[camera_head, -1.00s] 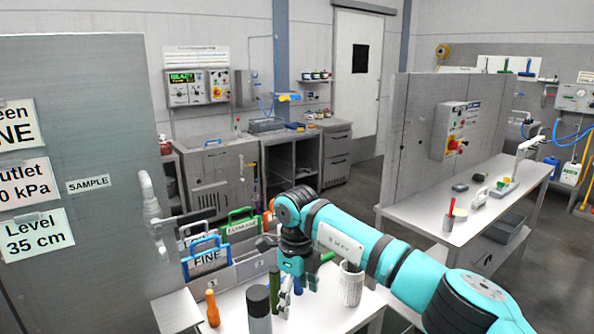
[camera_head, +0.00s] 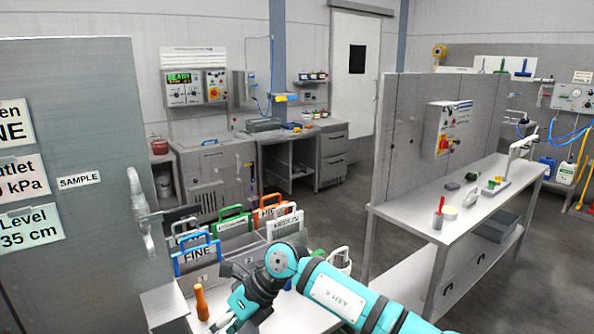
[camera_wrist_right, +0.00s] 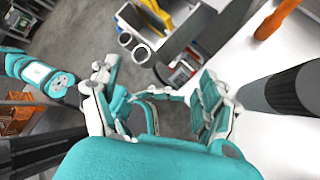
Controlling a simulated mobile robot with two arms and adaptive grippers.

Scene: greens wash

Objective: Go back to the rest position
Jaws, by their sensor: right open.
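My right arm comes in from the right in the head view. My right gripper (camera_head: 232,320) hangs low over the front of the white bench (camera_head: 165,302), beside an orange-handled tool (camera_head: 201,303). In the right wrist view the right gripper (camera_wrist_right: 160,100) has its fingers spread wide, with nothing held between them. A dark grey cylinder (camera_wrist_right: 300,90) stands to the right of the fingers there, and an orange object (camera_wrist_right: 278,18) shows above it. My left gripper is not in the head view.
Screens with blue, green, orange and white handles, one marked FINE (camera_head: 197,256), stand in a rack behind the gripper. A grey door (camera_head: 75,150) is at the left. A side table (camera_head: 470,215) stands right; floor between is open.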

